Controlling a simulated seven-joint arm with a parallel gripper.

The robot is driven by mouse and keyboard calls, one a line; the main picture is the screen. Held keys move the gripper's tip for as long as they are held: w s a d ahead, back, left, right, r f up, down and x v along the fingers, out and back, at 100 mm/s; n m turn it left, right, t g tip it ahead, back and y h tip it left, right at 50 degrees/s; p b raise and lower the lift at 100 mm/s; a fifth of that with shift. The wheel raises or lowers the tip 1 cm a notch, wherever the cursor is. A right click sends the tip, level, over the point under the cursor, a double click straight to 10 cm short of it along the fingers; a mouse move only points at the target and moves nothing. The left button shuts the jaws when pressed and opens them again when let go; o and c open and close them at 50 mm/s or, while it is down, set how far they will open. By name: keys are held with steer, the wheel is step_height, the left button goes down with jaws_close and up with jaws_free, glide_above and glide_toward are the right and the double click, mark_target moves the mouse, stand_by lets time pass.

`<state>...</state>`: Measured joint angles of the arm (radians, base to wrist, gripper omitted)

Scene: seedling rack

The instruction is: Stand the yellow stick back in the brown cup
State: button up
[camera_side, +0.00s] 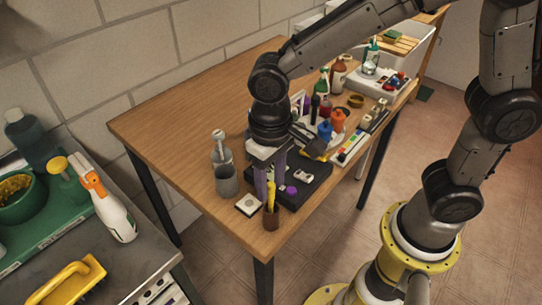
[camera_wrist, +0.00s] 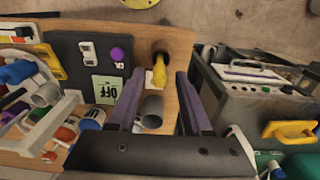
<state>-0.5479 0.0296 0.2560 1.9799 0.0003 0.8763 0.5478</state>
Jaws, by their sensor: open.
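The yellow stick (camera_side: 271,196) stands in the brown cup (camera_side: 271,218) near the table's front corner, its upper part showing above the rim. In the wrist view the yellow stick (camera_wrist: 160,72) rises from the dark mouth of the brown cup (camera_wrist: 160,47). My gripper (camera_side: 268,178) points down over the cup with its purple fingers apart. In the wrist view my gripper (camera_wrist: 160,78) is open, one finger on each side of the stick, with gaps between. The stick's lower end is hidden inside the cup.
A grey cup (camera_side: 227,181) and a bottle (camera_side: 221,150) stand left of my gripper. A small square sign (camera_side: 249,205) lies beside the brown cup. A black board (camera_side: 310,185) with a purple knob is behind. Several bottles crowd the far side; the table's left part is clear.

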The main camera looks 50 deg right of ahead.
step_height(320, 180, up, 10)
steer(key=s+d+t, duration=0.2)
steer(key=s+d, duration=0.3)
steer(key=d, duration=0.3)
steer(key=s+d+t, duration=0.3)
steer(key=s+d, duration=0.3)
steer(key=d, duration=0.3)
steer(key=shift+s+t, duration=0.25)
steer(key=shift+t, duration=0.05)
steer(key=shift+r, duration=0.1)
stand_by(0.5)
